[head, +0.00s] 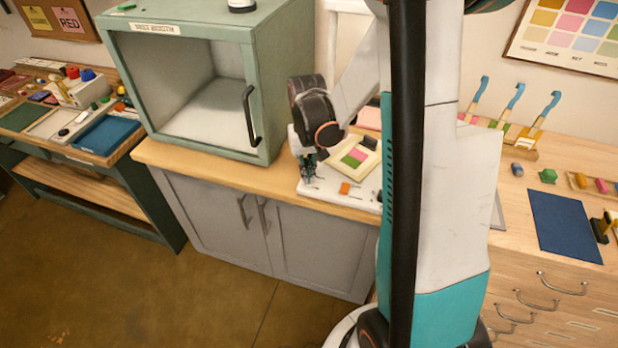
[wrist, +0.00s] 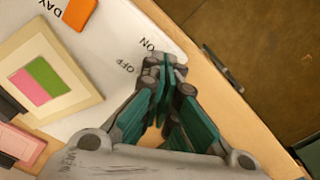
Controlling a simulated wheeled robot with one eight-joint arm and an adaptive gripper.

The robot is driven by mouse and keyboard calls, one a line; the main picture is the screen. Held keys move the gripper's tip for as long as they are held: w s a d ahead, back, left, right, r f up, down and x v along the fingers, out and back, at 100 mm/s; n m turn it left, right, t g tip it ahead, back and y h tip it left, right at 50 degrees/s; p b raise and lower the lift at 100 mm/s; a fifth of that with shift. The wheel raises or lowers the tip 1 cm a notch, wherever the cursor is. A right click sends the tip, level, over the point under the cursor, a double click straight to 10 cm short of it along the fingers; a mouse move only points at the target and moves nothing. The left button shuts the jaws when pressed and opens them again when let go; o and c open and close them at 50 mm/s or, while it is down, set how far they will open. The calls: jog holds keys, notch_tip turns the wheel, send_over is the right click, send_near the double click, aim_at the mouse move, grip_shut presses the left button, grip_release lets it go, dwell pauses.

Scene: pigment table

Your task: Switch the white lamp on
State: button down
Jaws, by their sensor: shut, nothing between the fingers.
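A white panel (head: 322,193) lies on the wooden counter right of the green booth. In the wrist view the panel (wrist: 120,27) bears the printed words ON, OFF and, farther left, DAY. My gripper (head: 307,178) points down at the panel's left end. In the wrist view my gripper's closed fingertips (wrist: 164,64) are beside the ON and OFF words, with nothing between them. They cover the spot there, so no switch shows. I cannot tell if the fingertips touch the panel. An orange piece (wrist: 80,13) sits near DAY, and it also shows in the head view (head: 345,188). No lamp is clearly visible.
A cream frame with pink and green patches (wrist: 84,82) lies on the panel. The green booth (head: 205,35) stands close left of my gripper. The counter's front edge is near. A blue mat (head: 565,226) lies on the right-hand table.

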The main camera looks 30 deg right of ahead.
jog(key=shift+f+b, duration=0.6)
jog(key=shift+f, duration=0.15)
dwell(0.4)
jog(key=shift+r+p, duration=2.35)
jog(key=shift+r, duration=1.15)
jog(key=s+a+r+n+t+b, duration=0.1)
jog(key=s+a+r+n+t, duration=0.3)
jog(key=a+r, duration=0.55)
jog(key=s+a+r+t+b, duration=0.3)
jog(key=s+a, duration=0.1)
jog(key=s, duration=0.5)
jog(key=shift+a+r, duration=0.2)
jog(key=shift+a, duration=0.15)
